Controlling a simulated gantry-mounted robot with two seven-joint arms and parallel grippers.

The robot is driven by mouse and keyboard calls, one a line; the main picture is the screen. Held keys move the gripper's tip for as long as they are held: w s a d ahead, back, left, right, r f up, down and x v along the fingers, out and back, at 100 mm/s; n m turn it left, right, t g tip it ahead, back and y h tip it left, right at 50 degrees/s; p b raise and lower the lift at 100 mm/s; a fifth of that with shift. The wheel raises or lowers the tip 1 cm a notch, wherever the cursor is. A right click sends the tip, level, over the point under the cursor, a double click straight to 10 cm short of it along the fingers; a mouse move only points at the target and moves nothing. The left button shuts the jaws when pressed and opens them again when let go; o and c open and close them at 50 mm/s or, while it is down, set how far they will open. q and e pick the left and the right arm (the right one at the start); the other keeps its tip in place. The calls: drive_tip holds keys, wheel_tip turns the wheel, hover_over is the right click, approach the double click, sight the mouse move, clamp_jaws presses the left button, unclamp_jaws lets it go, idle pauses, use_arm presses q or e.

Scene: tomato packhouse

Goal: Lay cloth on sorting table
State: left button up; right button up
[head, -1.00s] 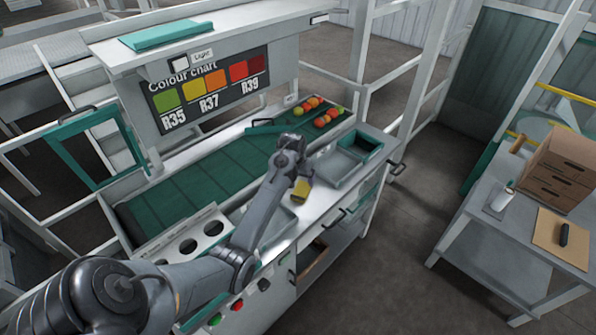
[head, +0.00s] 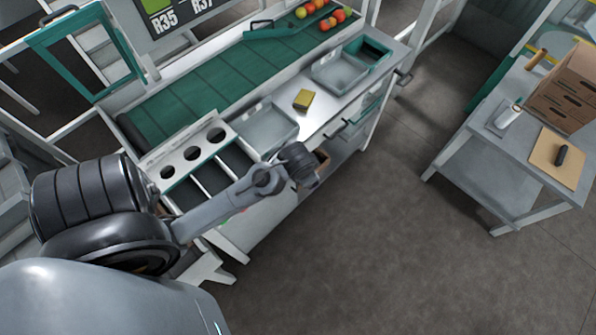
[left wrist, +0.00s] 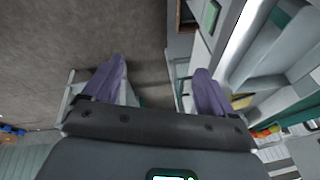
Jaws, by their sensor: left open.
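My left gripper (head: 311,174) is past the front edge of the table, apart from the cloth. In the left wrist view its two purple-grey fingers (left wrist: 157,80) are spread wide with nothing between them. My right gripper is in neither view.
A shallow grey tray (head: 297,129) sits left of the cloth, and grey and green bins (head: 340,84) sit right of it. Tomatoes lie on the green belt behind. A side table (head: 455,157) stands right, across open floor.

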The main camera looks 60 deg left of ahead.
use_arm(q)
drive_tip(key=s+d+r+m+h, duration=0.2)
drive_tip(key=s+d, duration=0.7)
drive_tip(key=d, duration=0.2)
drive_tip(key=shift+s+d+r, duration=0.2)
drive_tip(key=shift+d+r, duration=0.05)
drive_tip(key=shift+d, duration=0.05)
